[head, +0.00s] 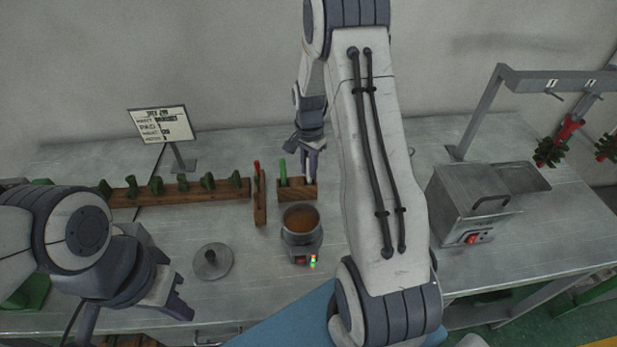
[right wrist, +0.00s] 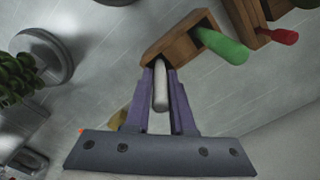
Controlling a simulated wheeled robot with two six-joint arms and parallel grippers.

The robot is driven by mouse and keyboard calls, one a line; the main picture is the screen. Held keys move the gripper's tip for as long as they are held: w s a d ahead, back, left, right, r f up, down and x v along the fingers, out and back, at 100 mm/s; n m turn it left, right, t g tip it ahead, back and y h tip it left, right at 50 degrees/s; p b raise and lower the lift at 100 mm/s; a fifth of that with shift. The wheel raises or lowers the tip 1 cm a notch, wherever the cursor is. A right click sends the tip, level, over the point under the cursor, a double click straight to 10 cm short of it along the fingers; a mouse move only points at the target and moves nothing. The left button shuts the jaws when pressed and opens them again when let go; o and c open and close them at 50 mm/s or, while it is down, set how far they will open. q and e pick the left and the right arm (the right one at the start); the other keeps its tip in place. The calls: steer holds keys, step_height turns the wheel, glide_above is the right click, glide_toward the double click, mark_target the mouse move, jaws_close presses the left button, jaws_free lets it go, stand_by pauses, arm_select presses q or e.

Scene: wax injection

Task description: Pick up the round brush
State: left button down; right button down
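A pale handle (right wrist: 161,88) stands in a wooden block (right wrist: 178,36), with its lower end hidden inside; I take it for the round brush, but no bristles show. My right gripper (right wrist: 160,75) has a finger on either side of this handle, very close to it. Whether the fingers press on it I cannot tell. In the head view my right gripper (head: 311,168) points down over the wooden block (head: 297,190), beside a green handle (head: 283,172). My left gripper (head: 172,297) is low on the left over the table, apart from the tools; its finger opening is unclear.
A red handle (head: 257,172) stands in a narrow block left of the green one. A pot of brown wax (head: 301,222) sits in front, with a round lid (head: 212,262) to its left. A rack of green pieces (head: 155,187), a sign (head: 162,124) and a metal box (head: 470,205) surround them.

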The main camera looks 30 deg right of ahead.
steer(key=shift+w+r, duration=0.1)
steer(key=shift+r, duration=0.45)
step_height(320, 180, up, 8)
steer(key=shift+f+b, duration=0.15)
steer(key=shift+b, duration=0.65)
steer(key=shift+r, duration=0.65)
steer(key=shift+a, duration=0.1)
